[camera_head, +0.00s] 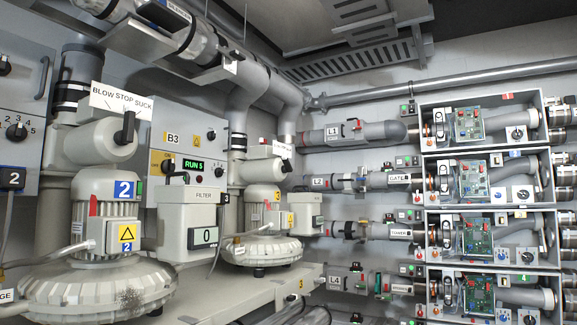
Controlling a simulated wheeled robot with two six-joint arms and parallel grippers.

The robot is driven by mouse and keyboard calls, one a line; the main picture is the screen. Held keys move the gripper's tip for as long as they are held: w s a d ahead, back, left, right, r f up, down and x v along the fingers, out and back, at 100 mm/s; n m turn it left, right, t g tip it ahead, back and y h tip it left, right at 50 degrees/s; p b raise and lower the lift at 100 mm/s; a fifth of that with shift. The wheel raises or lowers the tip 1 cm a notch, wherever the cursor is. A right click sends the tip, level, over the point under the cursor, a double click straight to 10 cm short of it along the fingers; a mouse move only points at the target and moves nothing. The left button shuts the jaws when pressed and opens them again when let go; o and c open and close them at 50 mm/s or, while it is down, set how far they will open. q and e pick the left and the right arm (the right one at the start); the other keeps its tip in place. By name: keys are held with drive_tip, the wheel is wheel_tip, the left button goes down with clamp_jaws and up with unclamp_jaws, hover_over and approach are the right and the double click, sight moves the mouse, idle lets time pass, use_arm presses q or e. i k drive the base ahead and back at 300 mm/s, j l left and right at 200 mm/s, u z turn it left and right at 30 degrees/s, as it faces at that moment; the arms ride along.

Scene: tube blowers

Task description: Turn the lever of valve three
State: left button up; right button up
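Neither of my grippers is in view. The sign's words are too small to read, and I cannot tell where the lever points. Nearer, on the left, blower 2 (104,205) has a valve body (92,148) with a sign (122,101) reading BLOW STOP SUCK. Its black lever (125,129) stands nearly upright, tilted slightly, beneath the sign.
A control panel marked B3 (185,130) shows RUN 5 in green. A filter box (188,220) stands between the blowers on the bench (272,278). Large pipes run overhead.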

sight(287, 168)
drive_tip(key=i+l+u, duration=0.1)
drive_tip(key=i+l, duration=0.55)
drive_tip(key=l, duration=0.15)
